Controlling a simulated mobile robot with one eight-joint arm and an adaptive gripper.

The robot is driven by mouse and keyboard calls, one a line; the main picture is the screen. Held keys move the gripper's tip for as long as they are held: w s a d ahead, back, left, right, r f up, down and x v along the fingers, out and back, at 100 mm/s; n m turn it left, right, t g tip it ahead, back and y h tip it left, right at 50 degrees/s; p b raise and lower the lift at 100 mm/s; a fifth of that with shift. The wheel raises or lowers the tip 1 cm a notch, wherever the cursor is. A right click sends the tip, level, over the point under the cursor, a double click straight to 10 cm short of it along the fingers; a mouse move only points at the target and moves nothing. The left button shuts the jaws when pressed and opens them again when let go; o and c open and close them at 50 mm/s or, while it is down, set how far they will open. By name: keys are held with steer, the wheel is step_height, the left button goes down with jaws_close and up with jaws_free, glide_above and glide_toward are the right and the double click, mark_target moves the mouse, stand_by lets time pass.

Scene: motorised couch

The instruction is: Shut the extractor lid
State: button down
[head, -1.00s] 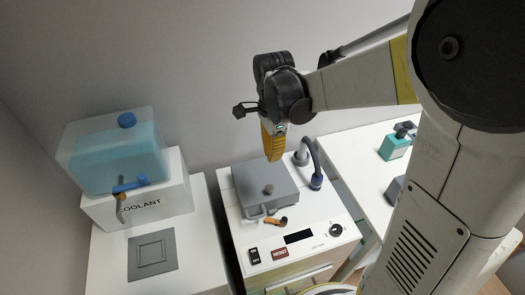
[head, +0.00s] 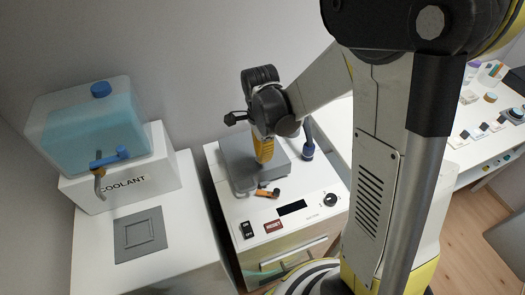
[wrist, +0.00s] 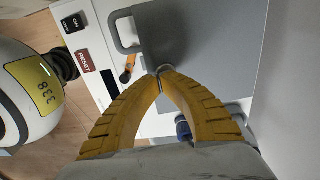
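The extractor (head: 318,222) is a white cabinet with a grey lid (head: 232,152) on top. The lid looks flat and down, with a grey handle at its front edge; the lid also shows in the wrist view (wrist: 205,35). My gripper (head: 262,160) points down over the lid, its yellow fingers close to the surface. In the wrist view its fingertips (wrist: 160,72) meet, with no object clearly between them. Whether they touch the lid cannot be told. The lid's knob is hidden by my gripper.
An orange-and-black latch-like part (head: 267,193) lies before the lid, near the RESET button (head: 273,226). A blue-capped hose (head: 308,150) stands right of the lid. A COOLANT tank (head: 85,125) stands left; a bench with small items (head: 490,120) is at right.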

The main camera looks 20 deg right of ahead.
steer(key=shift+f, duration=0.1)
steer(key=shift+s+f+b, duration=0.15)
steer(key=shift+f+b, duration=0.35)
steer(key=shift+f, duration=0.15)
steer(key=shift+s+f+b, duration=0.15)
steer(key=shift+f+b, duration=0.3)
steer(key=shift+f, duration=0.15)
steer(key=shift+r, duration=0.1)
steer(key=shift+d+r+p, duration=0.1)
steer(key=shift+r+p, duration=0.25)
steer(key=shift+p, duration=0.05)
step_height(320, 180, up, 13)
steer(key=p, duration=0.6)
steer(key=shift+s+r, duration=0.2)
steer(key=shift+s, duration=0.25)
steer(key=shift+a, duration=0.2)
